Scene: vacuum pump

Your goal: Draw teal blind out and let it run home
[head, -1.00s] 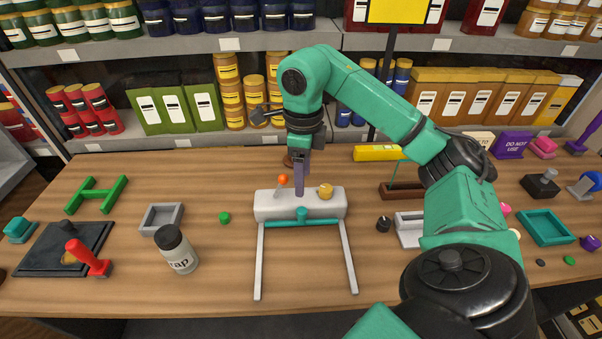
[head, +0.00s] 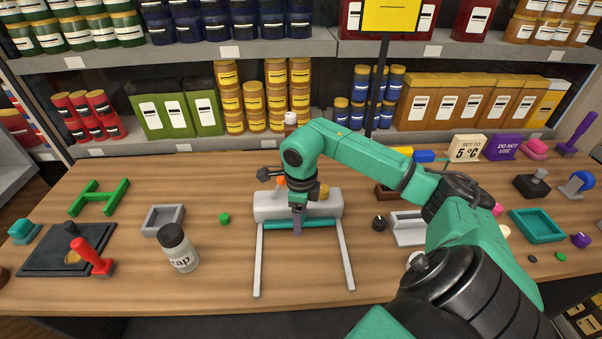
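The blind unit has a pale grey roller housing (head: 265,207) across its back and two thin pale rails (head: 346,262) running toward the front edge of the table. The teal blind bar (head: 320,224) lies between the rails, close against the housing. My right gripper (head: 297,228) points down over the middle of the teal bar, left of its centre point slightly, and its purple-grey fingers overlap the bar. The fingers show edge-on, so I cannot tell whether they are closed on it. The bar's grip tab is hidden behind them. My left gripper is out of view.
A black knob (head: 379,223) and a pale plate (head: 408,231) lie to the right. The table between the rails is clear.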

